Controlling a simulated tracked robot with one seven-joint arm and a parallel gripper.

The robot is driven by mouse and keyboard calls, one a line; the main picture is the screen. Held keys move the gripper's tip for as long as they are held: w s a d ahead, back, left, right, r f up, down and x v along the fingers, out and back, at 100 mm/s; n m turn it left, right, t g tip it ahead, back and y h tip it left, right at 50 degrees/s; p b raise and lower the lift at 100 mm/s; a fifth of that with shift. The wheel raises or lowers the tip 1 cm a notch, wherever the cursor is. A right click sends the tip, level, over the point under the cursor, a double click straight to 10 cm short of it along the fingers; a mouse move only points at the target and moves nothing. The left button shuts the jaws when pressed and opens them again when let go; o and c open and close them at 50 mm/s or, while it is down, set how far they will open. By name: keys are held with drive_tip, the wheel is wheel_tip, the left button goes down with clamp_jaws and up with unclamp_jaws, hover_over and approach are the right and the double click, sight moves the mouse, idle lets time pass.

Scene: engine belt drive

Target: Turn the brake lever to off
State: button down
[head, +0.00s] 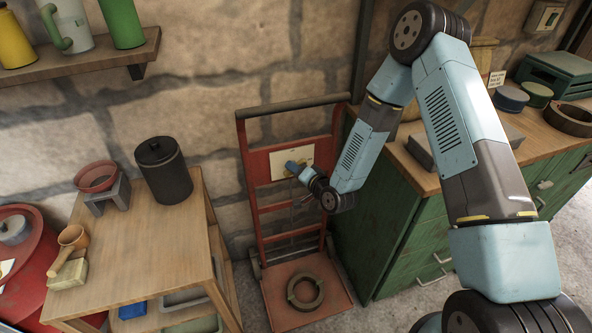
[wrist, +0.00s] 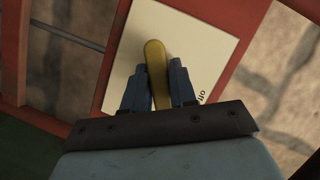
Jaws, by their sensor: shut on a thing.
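The brake lever (wrist: 155,65) is a yellow handle in front of a cream plate (wrist: 205,45) in the wrist view. The word "off" shows at the plate's lower right. My gripper (wrist: 158,85) is shut on the lever, one blue finger on each side. In the head view the plate (head: 302,156) sits on the red hand truck's frame (head: 252,170), and my gripper (head: 293,167) reaches it from the right. The lever cannot be made out there, as my gripper covers it.
A wooden table (head: 140,235) with a dark canister (head: 163,170) stands left of the hand truck. A green cabinet (head: 390,215) stands close on the right. A ring-shaped part (head: 305,291) lies on the hand truck's base. A shelf (head: 80,62) is at the upper left.

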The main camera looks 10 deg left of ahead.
drive_tip(key=n+h, duration=0.2)
drive_tip(key=n, duration=0.1)
drive_tip(key=n+h, duration=0.1)
drive_tip(key=shift+d+f+n, duration=0.15)
drive_tip(key=shift+f+n, duration=0.1)
drive_tip(key=shift+n, duration=0.05)
drive_tip(key=n+h, duration=0.1)
drive_tip(key=n+t+h, duration=0.1)
drive_tip(key=n, duration=0.1)
drive_tip(key=shift+w+d+t, duration=0.1)
drive_tip(key=shift+d+t, duration=0.1)
drive_tip(key=shift+t, duration=0.1)
drive_tip(key=shift+n, duration=0.3)
drive_tip(key=c, duration=1)
unclamp_jaws()
drive_tip(key=shift+w, duration=0.1)
drive_tip(key=shift+a, duration=0.15)
